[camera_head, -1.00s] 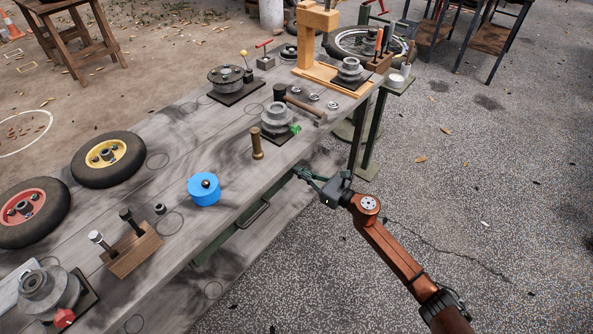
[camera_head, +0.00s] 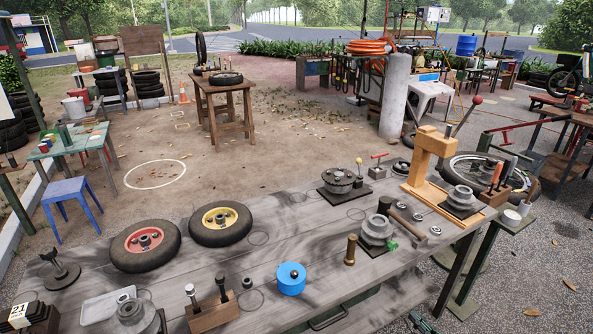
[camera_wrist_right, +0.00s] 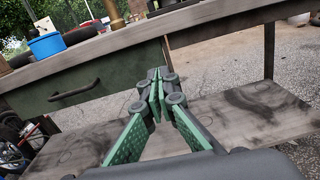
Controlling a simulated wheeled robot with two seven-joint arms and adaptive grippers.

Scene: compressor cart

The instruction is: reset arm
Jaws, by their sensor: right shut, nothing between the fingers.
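My right gripper (camera_wrist_right: 157,97) fills the middle of the right wrist view, its green-padded fingers together and empty. It points at the workbench's front side, below the top and above the lower shelf (camera_wrist_right: 240,110). In the head view only a small part of my right gripper (camera_head: 422,322) shows at the bottom edge, in front of the bench (camera_head: 330,254). The rest of my right arm is out of that view. My left gripper is in neither view.
On the bench top are a blue cylinder (camera_head: 291,279), a yellow-hubbed wheel (camera_head: 221,223), a red-hubbed wheel (camera_head: 145,245), a wooden tool block (camera_head: 212,314) and a wooden press (camera_head: 428,168). A drawer handle (camera_wrist_right: 75,92) sticks out of the bench front. Open pavement lies at right.

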